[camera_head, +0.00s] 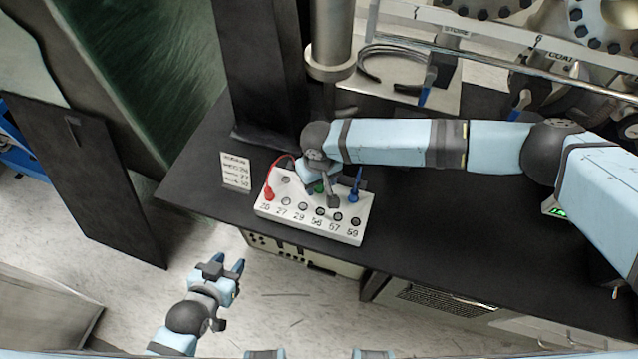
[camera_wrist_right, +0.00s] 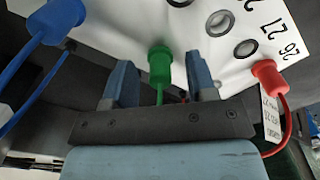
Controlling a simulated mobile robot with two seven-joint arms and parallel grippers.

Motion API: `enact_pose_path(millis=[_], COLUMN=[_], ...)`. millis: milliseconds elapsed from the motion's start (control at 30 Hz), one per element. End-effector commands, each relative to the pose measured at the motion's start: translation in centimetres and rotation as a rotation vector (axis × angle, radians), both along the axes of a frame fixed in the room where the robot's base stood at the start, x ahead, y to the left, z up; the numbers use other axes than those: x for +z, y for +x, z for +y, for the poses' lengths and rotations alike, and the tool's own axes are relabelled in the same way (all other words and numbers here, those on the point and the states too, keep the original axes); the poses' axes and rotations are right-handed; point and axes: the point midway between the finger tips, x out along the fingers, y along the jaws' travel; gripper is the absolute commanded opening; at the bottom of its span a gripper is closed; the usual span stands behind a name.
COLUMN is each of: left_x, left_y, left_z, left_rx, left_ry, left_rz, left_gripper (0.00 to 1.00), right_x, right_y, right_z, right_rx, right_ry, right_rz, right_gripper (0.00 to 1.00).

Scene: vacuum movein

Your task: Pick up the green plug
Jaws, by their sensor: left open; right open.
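The green plug (camera_wrist_right: 160,66) stands between the two fingers of my right gripper (camera_wrist_right: 160,84) in the right wrist view, with a gap on each side. In the head view only a small part of the green plug (camera_head: 319,187) shows beneath the right wrist. The plug sits at the white socket panel (camera_head: 290,226), which lies on the black table. My right gripper (camera_head: 330,190) is open over the panel and is partly hidden by its own wrist. My left gripper (camera_head: 222,262) is open and empty, low in front of the table.
A red plug (camera_head: 269,194) with a red cable is at the panel's left end, and a blue plug (camera_head: 354,186) is at its right. A metal post (camera_head: 330,40) stands behind. The black table (camera_head: 420,235) is clear to the right.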

Motion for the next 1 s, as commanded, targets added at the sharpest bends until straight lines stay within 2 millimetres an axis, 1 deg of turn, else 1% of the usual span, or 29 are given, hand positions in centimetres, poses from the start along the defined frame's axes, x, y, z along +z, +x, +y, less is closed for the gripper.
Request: enact_pose_path(millis=[33, 67, 100, 167, 200, 267, 533, 633, 767, 900, 1000], left_x=[0.0, 0.0, 0.0, 0.0, 0.0, 0.0, -0.1, -0.2, -0.6, -1.0, -1.2], left_y=[0.0, 0.0, 0.0, 0.0, 0.0, 0.0, 0.0, 0.0, 0.0, 0.0, 0.1], left_z=[0.0, 0.0, 0.0, 0.0, 0.0, 0.0, 0.0, 0.0, 0.0, -0.1, -0.2], left_rx=[0.0, 0.0, 0.0, 0.0, 0.0, 0.0, 0.001, 0.001, 0.0, -0.001, -0.002], left_ry=[0.0, 0.0, 0.0, 0.0, 0.0, 0.0, -0.001, -0.001, -0.001, -0.003, -0.003], left_rz=[0.001, 0.001, 0.001, 0.001, 0.001, 0.001, 0.001, 0.001, 0.001, 0.002, 0.002], left_gripper=[0.43, 0.43, 0.43, 0.43, 0.43, 0.43, 0.43, 0.43, 0.43, 0.43, 0.43], right_x=[0.0, 0.0, 0.0, 0.0, 0.0, 0.0, 0.1, 0.7, 2.8, 5.7, 7.6], right_y=[0.0, 0.0, 0.0, 0.0, 0.0, 0.0, 0.0, 0.0, 0.0, 0.1, 0.0], right_z=[0.0, 0.0, 0.0, 0.0, 0.0, 0.0, 0.0, 0.1, 0.0, 0.0, 0.0], right_rx=[0.0, 0.0, 0.0, 0.0, 0.0, 0.0, 0.0, 0.001, 0.001, 0.001, 0.001], right_ry=[0.0, 0.0, 0.0, 0.0, 0.0, 0.0, 0.001, 0.002, 0.003, 0.003, 0.003], right_rz=[0.0, 0.0, 0.0, 0.0, 0.0, 0.0, 0.0, 0.0, -0.002, -0.002, -0.002], right_gripper=[0.52, 0.47, 0.38, 0.24, 0.15, 0.01, 0.0, 0.0, 0.0, 0.0, 0.0])
